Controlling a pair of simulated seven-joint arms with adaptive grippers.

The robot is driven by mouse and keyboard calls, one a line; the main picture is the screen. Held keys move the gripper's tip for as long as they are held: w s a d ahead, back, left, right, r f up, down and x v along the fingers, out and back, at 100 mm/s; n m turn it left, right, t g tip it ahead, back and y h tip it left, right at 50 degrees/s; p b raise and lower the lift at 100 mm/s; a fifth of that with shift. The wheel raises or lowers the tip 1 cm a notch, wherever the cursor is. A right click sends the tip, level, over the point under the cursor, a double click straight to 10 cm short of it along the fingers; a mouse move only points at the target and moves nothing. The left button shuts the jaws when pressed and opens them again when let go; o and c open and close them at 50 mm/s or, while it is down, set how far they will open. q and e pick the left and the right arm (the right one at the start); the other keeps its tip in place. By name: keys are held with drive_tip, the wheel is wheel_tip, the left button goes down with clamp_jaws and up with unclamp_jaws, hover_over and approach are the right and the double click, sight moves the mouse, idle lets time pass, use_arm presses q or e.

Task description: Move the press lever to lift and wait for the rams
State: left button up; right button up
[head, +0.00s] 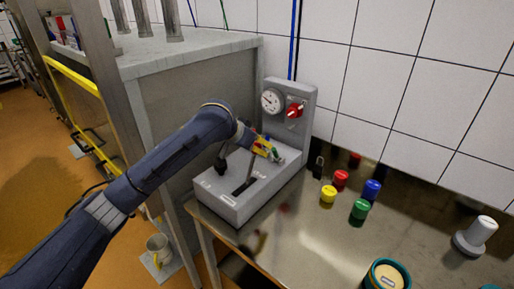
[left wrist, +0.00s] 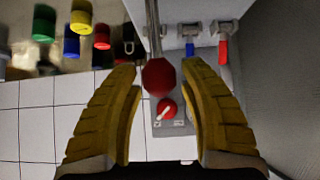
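The press control box (head: 225,203) is a grey unit on the steel table, with an upright back panel bearing a gauge (head: 272,101) and a red rotary knob (head: 294,111). Its lever (head: 249,168) stands up from a dark slot in the top. In the left wrist view the lever's red ball knob (left wrist: 158,77) lies between the yellow fingers. My left gripper (head: 262,148) is over the box at the lever's top and hides the knob in the head view. Its fingers (left wrist: 160,110) are open, with a gap on each side of the knob. My right gripper is not in view.
Small blue (left wrist: 192,50) and red (left wrist: 222,52) handles sit beside the lever. Yellow (head: 328,194), red (head: 341,179), blue (head: 372,189) and green (head: 360,208) caps stand right of the box. A padlock (head: 318,168) is close to it. A tiled wall rises behind.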

use_arm(q)
drive_tip(key=shift+o, duration=0.8)
drive_tip(key=shift+f, duration=0.2)
drive_tip(key=shift+s, duration=0.1)
drive_tip(key=v, duration=1.2)
